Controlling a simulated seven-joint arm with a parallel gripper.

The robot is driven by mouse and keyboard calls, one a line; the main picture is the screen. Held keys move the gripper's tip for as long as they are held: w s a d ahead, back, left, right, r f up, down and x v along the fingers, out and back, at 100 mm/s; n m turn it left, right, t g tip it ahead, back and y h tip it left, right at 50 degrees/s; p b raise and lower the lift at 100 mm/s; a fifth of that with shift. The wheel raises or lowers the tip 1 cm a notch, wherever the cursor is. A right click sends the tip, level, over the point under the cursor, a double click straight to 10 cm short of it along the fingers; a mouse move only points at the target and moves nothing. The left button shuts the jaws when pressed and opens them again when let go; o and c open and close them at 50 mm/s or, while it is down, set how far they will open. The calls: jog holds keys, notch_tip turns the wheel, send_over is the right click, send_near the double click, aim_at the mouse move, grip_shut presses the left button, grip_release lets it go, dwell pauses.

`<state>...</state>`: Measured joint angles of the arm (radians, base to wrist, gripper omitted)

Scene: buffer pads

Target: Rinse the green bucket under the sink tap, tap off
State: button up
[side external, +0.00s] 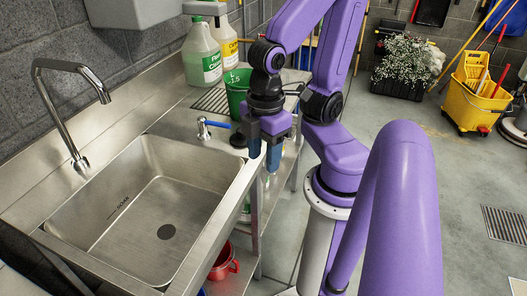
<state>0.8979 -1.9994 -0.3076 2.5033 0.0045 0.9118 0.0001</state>
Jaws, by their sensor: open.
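A green bucket (236,90) stands on the steel counter behind the sink, partly hidden by my arm. The sink basin (140,222) is empty, with a dark drain on its floor. The curved tap (62,112) rises at the left edge of the sink, and no water shows from it. A lever with a blue handle (215,124) sits on the counter near the back edge of the basin. My gripper (264,150) points down near the counter's right edge, in front of the bucket. Its fingers are apart, and nothing shows between them.
Two large bottles, one with a green label (203,58) and one with a yellow label (228,46), stand behind the bucket. A red bucket (224,262) is on the shelf below. A yellow mop bucket (474,98) is on the floor at far right.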

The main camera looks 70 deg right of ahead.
jog(key=shift+c, duration=0.4)
jog(key=w+d+r+m, duration=0.1)
jog(key=w+m, duration=0.2)
jog(key=w, duration=0.6)
notch_tip(320, 180, up, 3)
jog(key=m+h, duration=0.3)
jog(key=m, duration=0.7)
send_over(220, 124)
jog(key=a, duration=0.3)
jog(key=x, duration=1.7)
jog(key=shift+s+a+f, duration=0.15)
jog(key=shift+a+f, duration=0.1)
jog(key=shift+a, duration=0.1)
grip_shut()
